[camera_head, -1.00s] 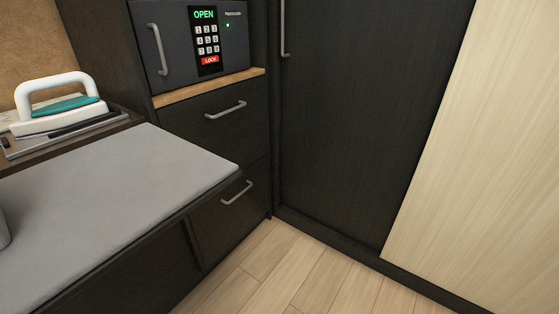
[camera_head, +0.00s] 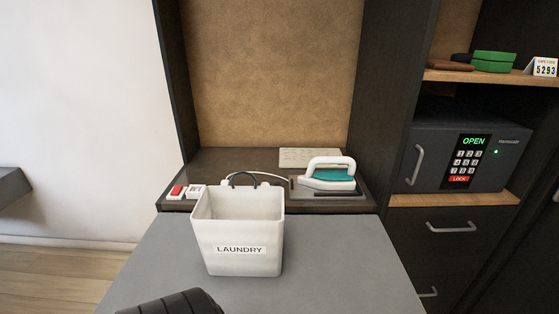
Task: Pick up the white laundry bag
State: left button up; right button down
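The white laundry bag (camera_head: 238,264) stands upright on the grey board (camera_head: 340,262), near its far edge. It has a "LAUNDRY" label on the front, an open top and a dark looped handle at its back rim. A dark ribbed rounded shape (camera_head: 176,303) shows at the bottom edge, in front of the bag and apart from it; I cannot tell what it is. Neither of my grippers can be seen.
Behind the bag, a brown counter (camera_head: 222,160) holds a white and teal iron (camera_head: 329,174) on a tray and a red-and-white switch (camera_head: 177,191). A safe (camera_head: 440,150) reading OPEN sits at right, below a shelf with a green box (camera_head: 495,61). Floor shows at left.

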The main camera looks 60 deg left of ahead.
aim_at(239, 231)
jog(key=u, duration=0.45)
jog(key=j+u, duration=0.15)
jog(key=u, duration=0.75)
jog(key=j+u, duration=0.15)
jog(key=u, duration=0.3)
